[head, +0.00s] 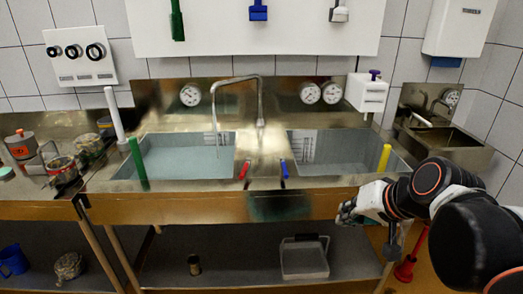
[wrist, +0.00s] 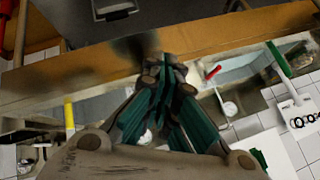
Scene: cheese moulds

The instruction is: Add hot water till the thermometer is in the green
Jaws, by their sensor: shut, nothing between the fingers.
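A steel double sink holds a left basin (head: 188,158) and a right basin (head: 335,150), both with pale bluish contents. A swan-neck tap (head: 260,100) stands between them, its spout over the left basin. A red lever (head: 244,170) and a blue lever (head: 284,169) sit on the front divider; the red lever also shows in the wrist view (wrist: 212,72). Round dials are on the back panel, one at left (head: 190,95) and a pair at right (head: 310,92); their readings are too small to tell. My gripper (head: 345,213) is shut and empty at the sink's front edge, right of the levers.
A green upright rod (head: 138,163) stands at the left basin and a yellow one (head: 384,158) at the right. Pots and jars (head: 62,168) crowd the left counter. A clear bin (head: 304,257) sits on the lower shelf. A small sink (head: 446,140) is at right.

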